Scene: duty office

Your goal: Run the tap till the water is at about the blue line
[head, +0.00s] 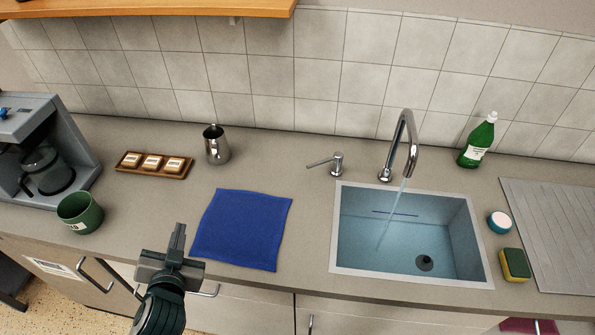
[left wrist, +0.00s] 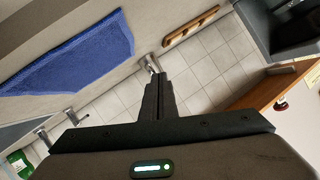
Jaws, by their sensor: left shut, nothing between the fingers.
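The chrome tap (head: 408,135) stands behind the sink (head: 482,275). A thin stream of water (head: 393,215) runs from its spout into the basin. A short dark blue line (head: 395,213) marks the basin's back wall. The basin looks bluish inside and the drain (head: 424,263) shows at the bottom; I cannot tell the exact water level. A small chrome lever (head: 336,162) stands left of the tap, its arm pointing left. My left gripper (head: 179,232) is shut and empty, left of the sink near the counter's front edge; it also shows in the left wrist view (left wrist: 158,88). My right gripper is out of view.
A blue cloth (head: 242,229) lies between my left gripper and the sink. A steel jug (head: 216,145), a wooden tray (head: 153,165), a green mug (head: 80,213) and a coffee machine (head: 45,150) are left. A green bottle (head: 478,142), a round tub (head: 499,222) and a sponge (head: 514,264) are right.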

